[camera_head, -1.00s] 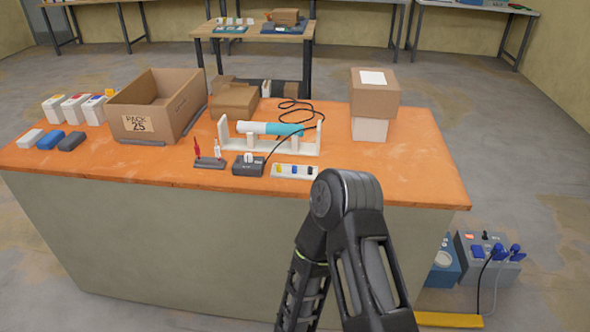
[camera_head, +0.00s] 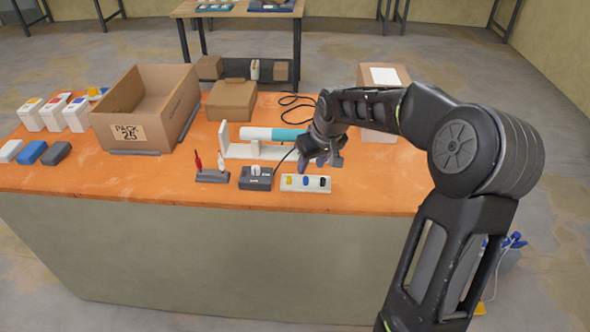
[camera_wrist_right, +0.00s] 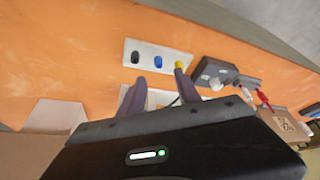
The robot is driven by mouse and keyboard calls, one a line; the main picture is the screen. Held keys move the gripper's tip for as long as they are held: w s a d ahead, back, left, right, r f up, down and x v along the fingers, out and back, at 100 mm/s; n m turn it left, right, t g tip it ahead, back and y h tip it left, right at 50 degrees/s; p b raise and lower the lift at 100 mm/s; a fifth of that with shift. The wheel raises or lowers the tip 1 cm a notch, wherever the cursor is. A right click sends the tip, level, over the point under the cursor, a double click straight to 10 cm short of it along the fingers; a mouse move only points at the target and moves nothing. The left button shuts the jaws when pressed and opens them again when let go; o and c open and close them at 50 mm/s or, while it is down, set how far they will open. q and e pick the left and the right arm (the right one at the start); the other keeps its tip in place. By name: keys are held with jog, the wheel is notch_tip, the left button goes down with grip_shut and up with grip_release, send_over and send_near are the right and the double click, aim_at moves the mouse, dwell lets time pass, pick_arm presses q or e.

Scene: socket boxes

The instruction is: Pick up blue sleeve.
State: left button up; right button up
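The blue sleeve (camera_head: 305,182) stands in the middle of a small white holder (camera_head: 290,188), between a yellow sleeve (camera_head: 289,180) and a black sleeve (camera_head: 322,182). In the right wrist view the blue sleeve (camera_wrist_right: 158,61) lies just beyond my fingertips, with the yellow one close to one finger. My right gripper (camera_head: 318,164) hangs above and behind the holder. In the right wrist view its two fingers (camera_wrist_right: 160,79) are spread apart with nothing visible held between them. My left gripper is not in view.
A dark socket box (camera_head: 256,180) with a cable sits left of the holder, beside a rack (camera_head: 212,176) with red and white tools. Behind is a white stand (camera_head: 232,152) with a white-and-teal tube (camera_head: 256,133). An open carton (camera_head: 125,133) is at left. The orange front strip is clear.

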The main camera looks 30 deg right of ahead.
aim_at(307, 180)
jog(key=shift+w+f, duration=0.15)
jog(key=shift+f, duration=0.3)
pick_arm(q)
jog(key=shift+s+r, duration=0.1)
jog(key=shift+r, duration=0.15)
pick_arm(e)
jog(key=shift+w+d+f, duration=0.1)
jog(key=shift+w+f, duration=0.1)
jog(key=shift+f, duration=0.35)
jog(key=shift+w+f+p, duration=0.1)
jog(key=shift+f+p, duration=0.35)
jog(key=shift+f, duration=0.05)
jog(key=p+x, duration=0.1)
jog(key=x, duration=0.3)
jog(key=shift+d+f, duration=0.1)
jog(key=shift+f, duration=0.05)
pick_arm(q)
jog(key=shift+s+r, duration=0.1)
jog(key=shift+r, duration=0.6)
